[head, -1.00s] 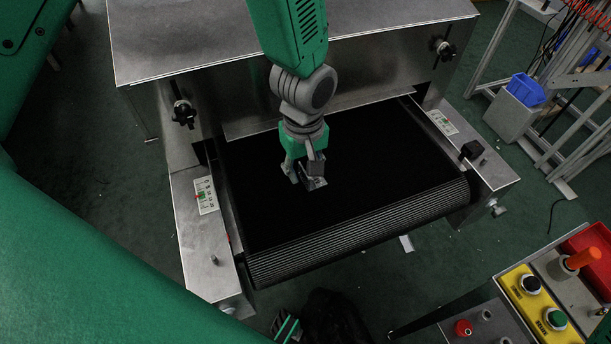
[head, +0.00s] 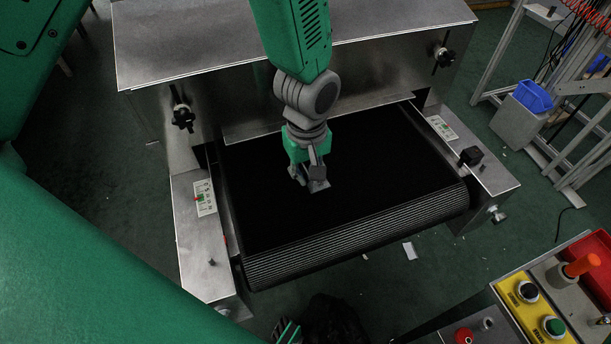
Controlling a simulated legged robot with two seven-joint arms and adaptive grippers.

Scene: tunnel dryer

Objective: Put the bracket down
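A small grey metal bracket (head: 319,186) is at the fingertips of my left gripper (head: 308,176), over the middle of the black conveyor belt (head: 375,185). The gripper points down, with its fingers closed around part of the bracket. The fingers hide part of the bracket. It is very low over the belt, and I cannot tell whether it touches the surface.
The steel dryer housing (head: 210,45) stands behind the belt. Steel side rails with a black knob (head: 471,156) flank it. A control panel (head: 530,300) with buttons is at lower right. The belt around the bracket is clear.

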